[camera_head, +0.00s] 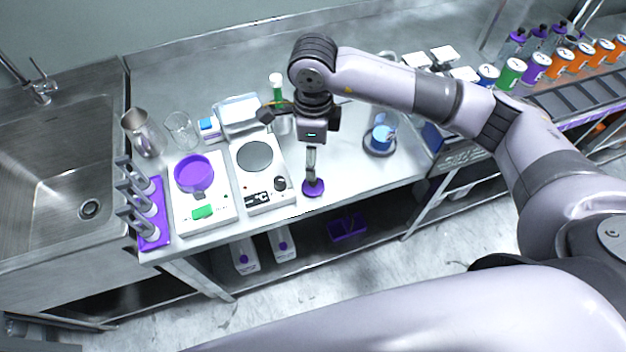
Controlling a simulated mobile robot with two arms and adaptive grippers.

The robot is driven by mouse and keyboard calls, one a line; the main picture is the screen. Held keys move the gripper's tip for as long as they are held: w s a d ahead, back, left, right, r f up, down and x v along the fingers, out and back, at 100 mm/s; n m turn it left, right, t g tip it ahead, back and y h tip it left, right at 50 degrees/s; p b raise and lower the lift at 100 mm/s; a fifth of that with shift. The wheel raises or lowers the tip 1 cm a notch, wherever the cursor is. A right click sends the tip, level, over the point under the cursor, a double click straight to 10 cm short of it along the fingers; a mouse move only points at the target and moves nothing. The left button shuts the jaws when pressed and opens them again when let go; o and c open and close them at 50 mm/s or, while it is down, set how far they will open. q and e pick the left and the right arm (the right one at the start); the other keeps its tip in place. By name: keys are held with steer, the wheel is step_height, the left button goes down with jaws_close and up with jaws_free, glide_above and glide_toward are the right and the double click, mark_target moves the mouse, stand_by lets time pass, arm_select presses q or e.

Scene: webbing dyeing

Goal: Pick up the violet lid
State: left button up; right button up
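The violet lid (313,188) is a small dark violet disc at the front edge of the steel counter, right of the hot plate. My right arm reaches in from the right, and my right gripper (312,172) points down onto the lid. Its fingertips are at the middle of the lid and hide part of its top. The fingers show as one narrow column, so I cannot tell whether they are closed on it. Whether the lid rests on the counter or is slightly raised is unclear. My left gripper is not in view.
Left of the lid stand a white hot plate (281,197) and another white device with a violet pan (193,172). A steel jug (142,136) and a glass beaker (181,128) stand near the sink. Counter between lid and cup is clear.

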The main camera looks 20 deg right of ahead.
mark_target(313, 184)
step_height(313, 184, down, 6)
steer(key=shift+r+p, duration=0.15)
steer(key=shift+p, duration=0.6)
steer(key=shift+a+f+p, duration=0.1)
steer(key=shift+f+p, duration=0.2)
steer(key=shift+p, duration=0.05)
step_height(313, 184, down, 4)
steer(key=shift+s+r+p, duration=0.1)
steer(key=shift+r+p, duration=0.05)
steer(key=shift+p, duration=0.75)
steer(key=shift+f, duration=0.45)
steer(key=c, duration=1)
steer(key=shift+c, duration=0.2)
steer(key=shift+r, duration=0.1)
